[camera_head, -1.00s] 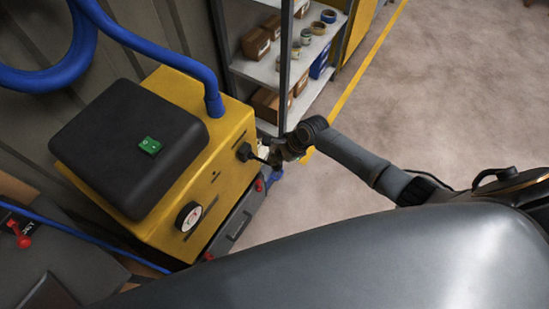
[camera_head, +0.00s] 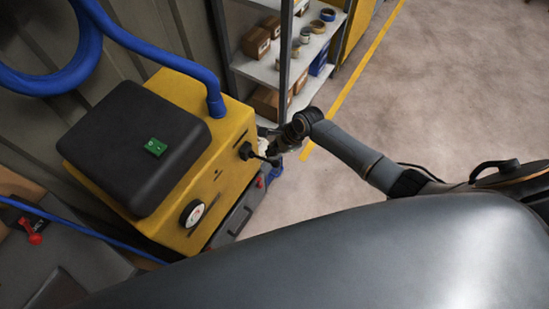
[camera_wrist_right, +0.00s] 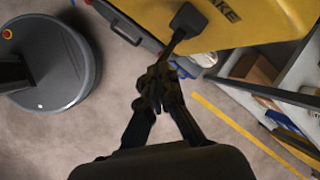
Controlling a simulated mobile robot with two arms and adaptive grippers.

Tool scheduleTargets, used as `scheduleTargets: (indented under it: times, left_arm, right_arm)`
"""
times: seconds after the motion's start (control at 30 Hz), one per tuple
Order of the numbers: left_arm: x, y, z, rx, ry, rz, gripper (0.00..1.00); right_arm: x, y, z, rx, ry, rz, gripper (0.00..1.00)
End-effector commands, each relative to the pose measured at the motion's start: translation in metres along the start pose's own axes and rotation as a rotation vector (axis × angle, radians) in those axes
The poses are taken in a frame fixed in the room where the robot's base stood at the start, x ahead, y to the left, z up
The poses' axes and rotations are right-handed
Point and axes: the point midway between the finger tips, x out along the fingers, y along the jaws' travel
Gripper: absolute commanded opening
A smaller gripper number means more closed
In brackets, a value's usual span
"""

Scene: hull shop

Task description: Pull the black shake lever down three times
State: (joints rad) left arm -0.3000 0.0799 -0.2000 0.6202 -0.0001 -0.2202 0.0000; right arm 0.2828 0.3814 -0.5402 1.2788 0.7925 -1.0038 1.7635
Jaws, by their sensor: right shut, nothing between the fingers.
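The black shake lever (camera_head: 264,157) sticks out from the side of the yellow machine (camera_head: 228,135). My right gripper (camera_head: 276,150) is at the lever's outer end. In the right wrist view its fingers (camera_wrist_right: 158,78) are shut with nothing between them, close to the lever tip. I cannot tell whether they touch it. My left gripper is out of view.
A shelf (camera_head: 315,55) with boxes and tape stands behind. The floor to the right is clear. A round grey base (camera_wrist_right: 50,65) shows left in the wrist view.

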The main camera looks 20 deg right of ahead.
Motion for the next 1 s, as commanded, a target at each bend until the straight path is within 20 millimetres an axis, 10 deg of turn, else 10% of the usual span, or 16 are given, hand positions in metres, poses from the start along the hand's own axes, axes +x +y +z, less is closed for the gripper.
scheduleTargets:
  times: [0.33,1.0]
  left_arm:
    - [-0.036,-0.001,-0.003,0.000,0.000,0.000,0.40]
    - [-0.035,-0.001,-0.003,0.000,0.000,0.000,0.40]
  right_arm:
    - [-0.027,-0.018,0.019,0.000,-0.001,0.001,0.00]
    - [-0.026,-0.018,0.019,0.000,0.000,0.001,0.00]
